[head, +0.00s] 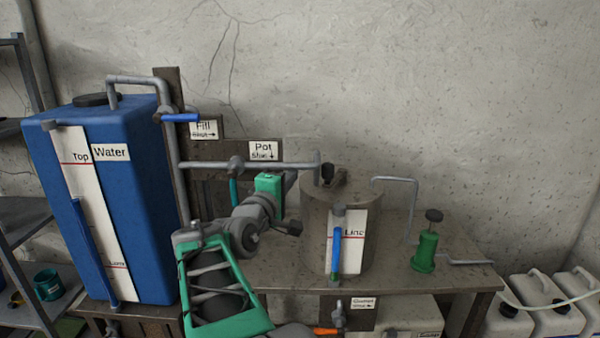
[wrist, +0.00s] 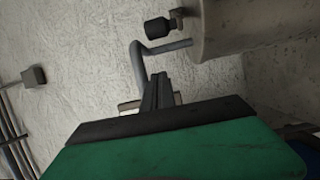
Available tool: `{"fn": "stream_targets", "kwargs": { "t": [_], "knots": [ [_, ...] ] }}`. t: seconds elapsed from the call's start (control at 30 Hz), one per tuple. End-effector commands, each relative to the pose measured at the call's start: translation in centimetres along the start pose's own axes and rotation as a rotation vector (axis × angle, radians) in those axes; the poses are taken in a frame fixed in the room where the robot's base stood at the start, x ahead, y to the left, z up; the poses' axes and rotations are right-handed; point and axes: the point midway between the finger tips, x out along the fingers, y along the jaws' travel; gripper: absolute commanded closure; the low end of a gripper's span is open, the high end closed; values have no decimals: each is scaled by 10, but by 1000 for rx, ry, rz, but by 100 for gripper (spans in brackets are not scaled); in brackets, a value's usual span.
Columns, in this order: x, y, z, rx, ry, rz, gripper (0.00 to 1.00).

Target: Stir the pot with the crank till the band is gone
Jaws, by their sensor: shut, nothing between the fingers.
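The grey cylindrical pot (head: 313,228) stands on the bench in the head view. Its front has a white plate marked "Line" (head: 354,240) and an upright tube (head: 337,250), mostly blue with a greenish lower end. A dark knob-like part (head: 326,174) sits at the pot's top; I cannot tell whether it is the crank. In the wrist view, part of the pot (wrist: 222,30) shows, with a black knob (wrist: 157,28) beside it. My gripper (wrist: 158,82) is shut and empty, apart from the knob. In the head view its green housing (head: 268,183) is left of the pot; the fingertips are unclear.
The blue water tank (head: 140,220) stands left. Pipes with a blue lever (head: 180,117) run toward the pot. A green pump-like fitting (head: 426,252) with a dark knob stands right on the bench (head: 460,275). White jugs (head: 550,305) stand at far right.

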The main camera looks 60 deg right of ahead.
Motion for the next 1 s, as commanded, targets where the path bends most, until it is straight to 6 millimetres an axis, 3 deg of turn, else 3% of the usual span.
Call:
{"fn": "stream_targets", "kwargs": {
  "t": [0.4,0.6,1.0],
  "knots": [
    [90,1,2,2,-4,-5,100],
    [75,2,32,4,-1,-3,100],
    [72,-2,38,4,1,-4,100]
  ]
}}
